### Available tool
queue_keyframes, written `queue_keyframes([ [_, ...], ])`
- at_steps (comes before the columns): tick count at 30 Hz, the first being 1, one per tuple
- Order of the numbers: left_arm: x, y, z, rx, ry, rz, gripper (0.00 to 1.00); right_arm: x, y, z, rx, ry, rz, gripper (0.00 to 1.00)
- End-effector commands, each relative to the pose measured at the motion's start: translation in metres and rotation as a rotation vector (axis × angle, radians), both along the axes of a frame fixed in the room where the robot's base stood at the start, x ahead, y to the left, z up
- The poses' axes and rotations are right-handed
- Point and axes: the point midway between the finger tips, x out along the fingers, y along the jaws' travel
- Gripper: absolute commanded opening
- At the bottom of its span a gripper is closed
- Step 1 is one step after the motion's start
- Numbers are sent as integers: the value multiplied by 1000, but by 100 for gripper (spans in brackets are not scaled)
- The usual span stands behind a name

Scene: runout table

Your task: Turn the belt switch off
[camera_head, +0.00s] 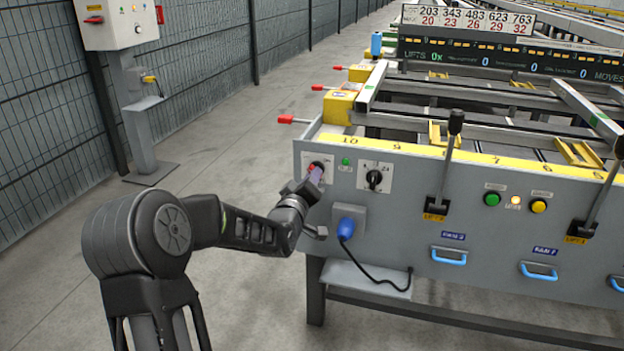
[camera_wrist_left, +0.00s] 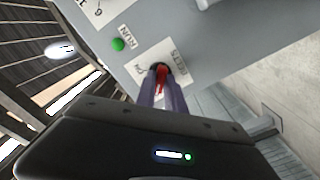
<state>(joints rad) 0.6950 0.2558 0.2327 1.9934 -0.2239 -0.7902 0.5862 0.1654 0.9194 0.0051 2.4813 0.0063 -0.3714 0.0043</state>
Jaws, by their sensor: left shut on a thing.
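The belt switch (camera_head: 320,162) is a red knob with a black base on a white plate, at the upper left of the grey control panel. In the left wrist view its plate reads "BELTS" and the red knob (camera_wrist_left: 161,76) shows between the fingers. My left gripper (camera_head: 315,176) is at the switch with its two fingers closed around the red knob. Its fingers also show in the left wrist view (camera_wrist_left: 161,84). The fingers partly cover the knob, and I cannot tell its exact setting. A green lamp (camera_head: 346,161) labelled "RUN" is beside the switch. My right gripper is out of view.
A black rotary selector (camera_head: 375,178) is right of the switch. A blue plug (camera_head: 346,227) with a black cable sits below. Levers (camera_head: 447,160) and green and yellow buttons (camera_head: 491,199) are further right. Red-tipped rods (camera_head: 292,120) stick out left of the table.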

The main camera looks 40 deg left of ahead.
Motion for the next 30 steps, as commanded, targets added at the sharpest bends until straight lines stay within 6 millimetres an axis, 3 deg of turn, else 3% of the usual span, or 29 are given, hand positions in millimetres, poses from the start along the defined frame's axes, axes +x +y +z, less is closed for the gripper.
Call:
queue_keyframes([
  [5,0,0,-1,-4,1,1,0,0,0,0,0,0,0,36],
  [6,0,0,-1,-4,1,1,17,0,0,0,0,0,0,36],
  [13,0,0,-1,-1,1,0,35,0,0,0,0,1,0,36],
  [23,-3,-1,0,0,1,0,35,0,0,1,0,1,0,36],
  [30,-32,-11,2,0,1,0,35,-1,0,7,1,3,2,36],
])
